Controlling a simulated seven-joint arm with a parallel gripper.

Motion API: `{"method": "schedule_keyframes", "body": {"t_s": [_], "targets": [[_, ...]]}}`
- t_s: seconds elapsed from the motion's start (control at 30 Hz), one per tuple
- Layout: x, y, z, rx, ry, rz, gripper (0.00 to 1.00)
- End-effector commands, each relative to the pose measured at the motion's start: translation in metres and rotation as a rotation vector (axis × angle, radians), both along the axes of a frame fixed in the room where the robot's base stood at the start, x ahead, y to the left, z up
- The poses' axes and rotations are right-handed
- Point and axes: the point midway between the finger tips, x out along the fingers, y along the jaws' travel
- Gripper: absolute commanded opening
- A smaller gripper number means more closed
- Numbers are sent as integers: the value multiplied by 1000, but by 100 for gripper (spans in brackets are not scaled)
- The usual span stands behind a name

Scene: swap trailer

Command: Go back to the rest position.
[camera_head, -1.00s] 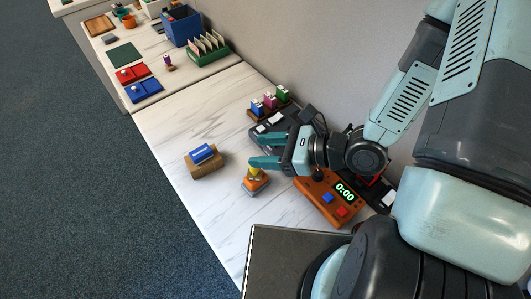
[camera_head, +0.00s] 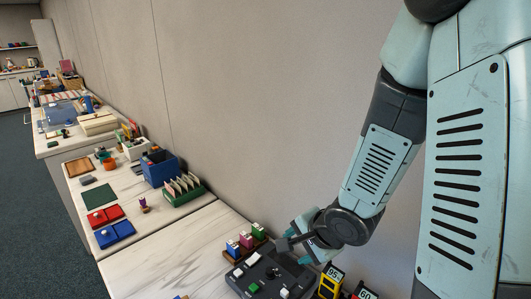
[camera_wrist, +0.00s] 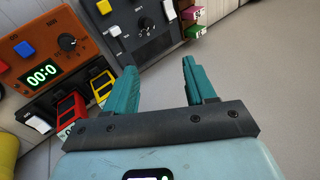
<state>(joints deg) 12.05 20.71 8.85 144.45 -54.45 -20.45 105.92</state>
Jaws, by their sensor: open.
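My gripper (camera_wrist: 158,85) is open in the wrist view, with two teal fingers apart and nothing between them. In the head view my gripper (camera_head: 298,250) is partly hidden behind my own wrist, above the dark grey control panel (camera_head: 262,277). In the wrist view the same panel (camera_wrist: 137,40) lies beyond the fingers, with a row of switches and knobs.
The orange timer box (camera_wrist: 38,62) reads 0:00 in the wrist view. Yellow (camera_head: 328,284) and red holders stand right of the panel. Colored blocks on a rack (camera_head: 246,245) stand behind it. The wall (camera_head: 270,110) is close behind.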

Motion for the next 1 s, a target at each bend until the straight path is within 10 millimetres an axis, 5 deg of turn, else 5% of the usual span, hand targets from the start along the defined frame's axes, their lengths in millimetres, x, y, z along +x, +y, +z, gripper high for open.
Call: {"method": "schedule_keyframes", "body": {"t_s": [0.1, 0.23, 0.5, 0.8, 1.0], "targets": [[7, -31, 54, -276, -110, 79, 55], [-7, -55, 109, -516, -145, 165, 55], [-87, -63, 198, -757, -108, 426, 55], [-166, -40, 235, -743, -142, 743, 55], [-167, -40, 236, -741, -144, 748, 55]]}}
